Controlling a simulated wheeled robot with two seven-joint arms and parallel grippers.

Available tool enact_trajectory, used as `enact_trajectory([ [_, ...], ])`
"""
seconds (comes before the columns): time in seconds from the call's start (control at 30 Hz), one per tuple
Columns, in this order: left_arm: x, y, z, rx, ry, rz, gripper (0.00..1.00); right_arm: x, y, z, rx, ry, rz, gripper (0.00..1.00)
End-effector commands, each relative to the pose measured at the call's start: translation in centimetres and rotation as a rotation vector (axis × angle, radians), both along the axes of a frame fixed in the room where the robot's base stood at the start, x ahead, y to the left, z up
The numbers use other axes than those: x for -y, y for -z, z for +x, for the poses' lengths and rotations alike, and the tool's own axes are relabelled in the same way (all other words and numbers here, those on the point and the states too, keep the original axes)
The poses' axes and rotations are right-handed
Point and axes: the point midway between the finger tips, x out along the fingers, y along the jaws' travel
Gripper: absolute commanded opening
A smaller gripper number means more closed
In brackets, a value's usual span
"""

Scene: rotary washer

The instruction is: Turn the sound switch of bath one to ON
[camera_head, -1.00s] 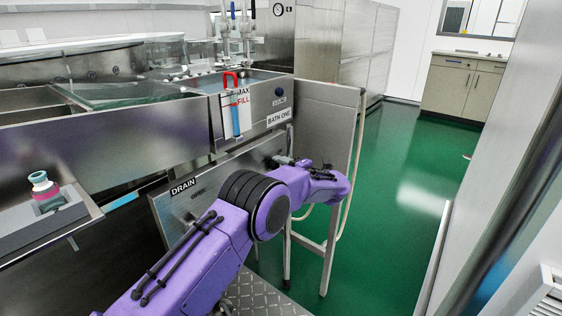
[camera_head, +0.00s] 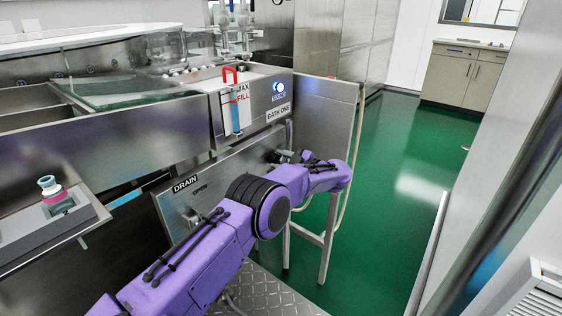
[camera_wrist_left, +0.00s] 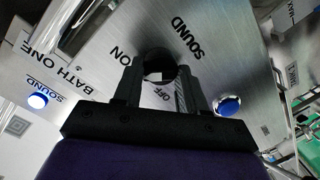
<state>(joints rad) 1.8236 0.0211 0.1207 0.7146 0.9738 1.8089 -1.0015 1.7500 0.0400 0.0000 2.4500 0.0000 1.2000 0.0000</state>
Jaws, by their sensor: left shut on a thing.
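The sound switch is a round black knob (camera_wrist_left: 158,62) on a steel panel, seen in the left wrist view. The labels SOUND, ON and OFF surround it, with OFF partly covered by my fingers. My left gripper (camera_wrist_left: 160,76) is shut on the knob, one finger on each side. In the head view my left gripper (camera_head: 284,157) is at the panel below the BATH ONE label (camera_head: 278,112); the knob is mostly hidden there. The knob's exact pointing is hard to read. The bath one lamp (camera_head: 279,88) glows blue-white. My right gripper is not in view.
A DRAIN label (camera_head: 185,184) marks the lower panel. A small pink and teal item (camera_head: 51,189) stands at the left. A steel stand with legs (camera_head: 328,240) is right of the gripper. Green floor (camera_head: 410,180) is clear at the right.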

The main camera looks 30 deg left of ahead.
Motion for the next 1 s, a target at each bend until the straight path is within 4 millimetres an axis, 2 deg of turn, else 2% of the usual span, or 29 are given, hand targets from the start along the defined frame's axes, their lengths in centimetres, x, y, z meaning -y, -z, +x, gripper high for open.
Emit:
enact_trajectory([
  [0.3, 0.08, 0.26, 0.00, -0.097, 0.000, 0.005, 0.10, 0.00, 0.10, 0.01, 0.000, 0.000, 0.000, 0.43],
  [0.77, 0.09, 0.25, 0.00, -0.111, -0.001, 0.006, 0.10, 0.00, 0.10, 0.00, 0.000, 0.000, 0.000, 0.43],
  [0.8, 0.09, 0.25, 0.00, -0.111, -0.001, 0.006, 0.44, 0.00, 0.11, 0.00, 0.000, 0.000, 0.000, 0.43],
  [0.87, 0.09, 0.24, 0.00, -0.111, 0.000, 0.006, 0.64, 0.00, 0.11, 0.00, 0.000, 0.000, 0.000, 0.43],
  [1.0, 0.05, 0.15, 0.02, -0.109, 0.001, 0.007, 0.66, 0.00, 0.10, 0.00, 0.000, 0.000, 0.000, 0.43],
])
